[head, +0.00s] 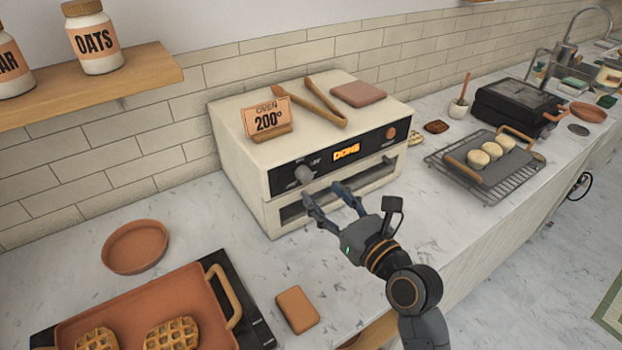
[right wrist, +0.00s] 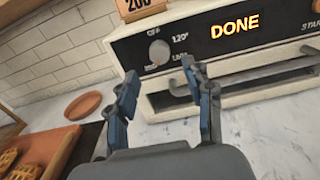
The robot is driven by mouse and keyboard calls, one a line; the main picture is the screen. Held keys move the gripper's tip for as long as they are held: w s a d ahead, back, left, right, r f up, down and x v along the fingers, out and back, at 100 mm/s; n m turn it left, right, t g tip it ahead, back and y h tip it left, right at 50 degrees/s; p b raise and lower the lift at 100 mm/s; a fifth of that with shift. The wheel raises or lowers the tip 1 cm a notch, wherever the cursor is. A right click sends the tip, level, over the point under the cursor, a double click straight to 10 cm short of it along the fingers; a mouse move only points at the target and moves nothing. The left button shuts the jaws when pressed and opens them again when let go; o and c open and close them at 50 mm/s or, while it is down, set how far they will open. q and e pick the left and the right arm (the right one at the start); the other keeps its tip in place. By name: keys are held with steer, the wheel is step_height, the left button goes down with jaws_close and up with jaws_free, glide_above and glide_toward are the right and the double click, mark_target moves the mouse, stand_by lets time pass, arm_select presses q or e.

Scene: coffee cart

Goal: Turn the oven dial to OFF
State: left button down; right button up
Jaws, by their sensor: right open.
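The cream oven (head: 238,165) stands against the tiled wall, with a black front panel and a lit display (head: 346,151) reading DONE. The grey round dial (head: 304,175) is at the left of the panel; in the right wrist view the dial (right wrist: 159,52) has small marks around it, OFF above it. I cannot tell where the dial points. My right gripper (head: 324,193) is open and empty in front of the panel, just below the dial and apart from it. In the right wrist view its fingers (right wrist: 160,76) stand either side of the dial's line. My left gripper is not in view.
A sign (head: 267,119) reading OVEN 200° and wooden tongs (head: 325,102) sit on the oven. The oven's handle bar (right wrist: 255,76) runs below the panel. A waffle tray (head: 150,300) is at front left; a wire rack (head: 490,187) is at right.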

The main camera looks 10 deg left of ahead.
mark_target(308, 179)
steer(key=x, duration=0.5)
steer(key=shift+w+a, duration=0.25)
jaws_close()
